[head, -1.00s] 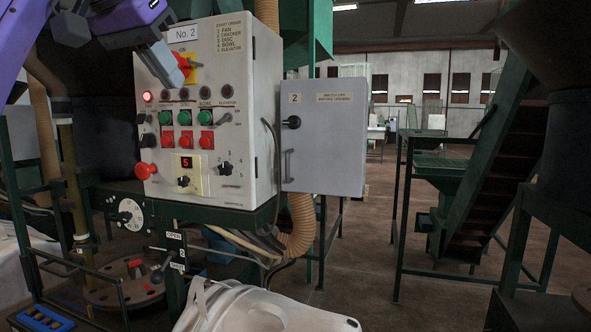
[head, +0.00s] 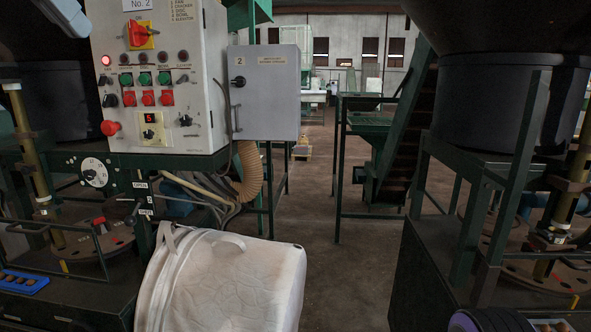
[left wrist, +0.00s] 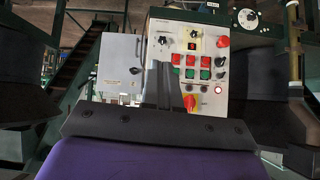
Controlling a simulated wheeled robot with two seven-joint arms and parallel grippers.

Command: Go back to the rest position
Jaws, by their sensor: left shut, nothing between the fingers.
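My left gripper (head: 68,18) shows at the top left edge of the head view, just left of the control panel (head: 165,75) and apart from it in the picture. Its grey fingers are shut with nothing between them; they also show in the left wrist view (left wrist: 163,85), in front of the upside-down panel. The panel is a pale box marked No. 2, with a red-and-yellow main switch (head: 141,35), a lit red lamp, green and red buttons and a display. My right gripper is not in view.
A white bulk bag (head: 235,275) stands below the panel. Dark machinery (head: 480,105) fills the right side. Bare floor (head: 345,260) lies between.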

